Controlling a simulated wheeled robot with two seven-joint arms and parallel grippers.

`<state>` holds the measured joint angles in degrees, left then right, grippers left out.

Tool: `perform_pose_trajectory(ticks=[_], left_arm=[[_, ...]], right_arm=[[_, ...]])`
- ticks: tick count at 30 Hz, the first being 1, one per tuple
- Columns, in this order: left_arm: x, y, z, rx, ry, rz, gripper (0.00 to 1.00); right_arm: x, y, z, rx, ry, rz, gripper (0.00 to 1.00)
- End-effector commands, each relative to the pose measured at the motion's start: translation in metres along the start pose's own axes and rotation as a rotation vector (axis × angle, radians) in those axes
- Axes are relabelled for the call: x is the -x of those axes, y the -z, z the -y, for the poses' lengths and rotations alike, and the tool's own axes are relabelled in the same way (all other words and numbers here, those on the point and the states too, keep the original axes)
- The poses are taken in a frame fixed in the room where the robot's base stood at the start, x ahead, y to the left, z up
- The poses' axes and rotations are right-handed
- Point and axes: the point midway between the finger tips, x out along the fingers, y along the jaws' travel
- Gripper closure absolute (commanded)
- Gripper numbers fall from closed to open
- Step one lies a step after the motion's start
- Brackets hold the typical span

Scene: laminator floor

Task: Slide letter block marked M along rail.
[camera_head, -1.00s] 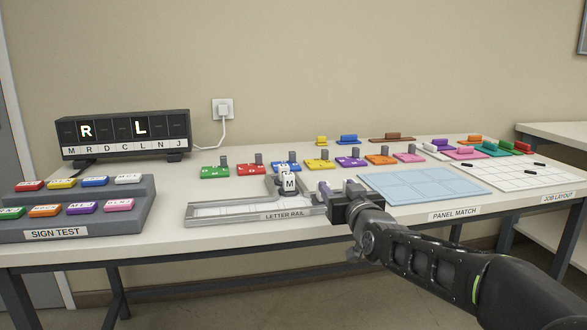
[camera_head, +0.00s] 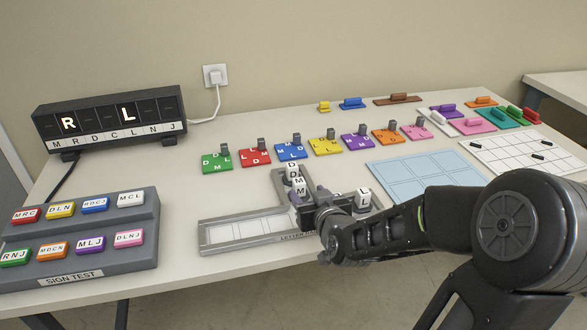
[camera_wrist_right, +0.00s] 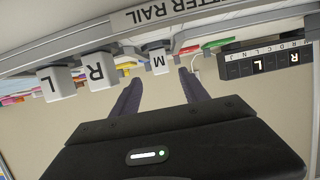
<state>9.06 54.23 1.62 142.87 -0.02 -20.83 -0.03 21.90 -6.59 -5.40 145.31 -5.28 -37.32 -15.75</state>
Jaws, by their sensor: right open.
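The white block marked M (camera_head: 299,187) stands at the junction of the grey letter rail (camera_head: 226,248), where a short rear branch meets the long track. My right gripper (camera_head: 304,202) is open beside it and partly covers the rail. In the right wrist view, which is upside down, the M block (camera_wrist_right: 157,62) shows beyond and between the two spread fingers (camera_wrist_right: 160,92), not clasped. The block marked L (camera_head: 364,198) stands at the rail's right part. The block marked R (camera_wrist_right: 97,70) shows between M and L in the wrist view; my gripper hides it in the head view. My left gripper is not in view.
A dark display (camera_head: 112,118) shows R and L lit. A grey sign-test stand (camera_head: 98,265) is at the left. Coloured letter plates (camera_head: 255,157) line the back, and a pale blue panel (camera_head: 420,170) lies right. The rail's left part is empty.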

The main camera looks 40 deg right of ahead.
Motion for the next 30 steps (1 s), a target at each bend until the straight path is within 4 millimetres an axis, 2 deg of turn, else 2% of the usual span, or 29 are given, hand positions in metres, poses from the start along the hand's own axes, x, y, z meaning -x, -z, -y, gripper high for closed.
perform_pose_trajectory(ticks=[3,19,26,30], left_arm=[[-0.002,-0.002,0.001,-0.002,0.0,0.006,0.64],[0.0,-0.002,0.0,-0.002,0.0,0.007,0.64],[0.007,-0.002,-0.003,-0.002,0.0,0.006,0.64],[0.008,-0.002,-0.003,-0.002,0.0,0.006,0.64]], right_arm=[[0.004,-0.006,0.002,0.003,-0.002,-0.009,0.47],[0.001,0.0,0.001,0.009,-0.008,-0.029,0.47],[-0.018,0.001,0.001,0.009,-0.007,-0.026,0.47],[-0.039,0.0,0.001,0.01,-0.007,-0.027,0.47]])
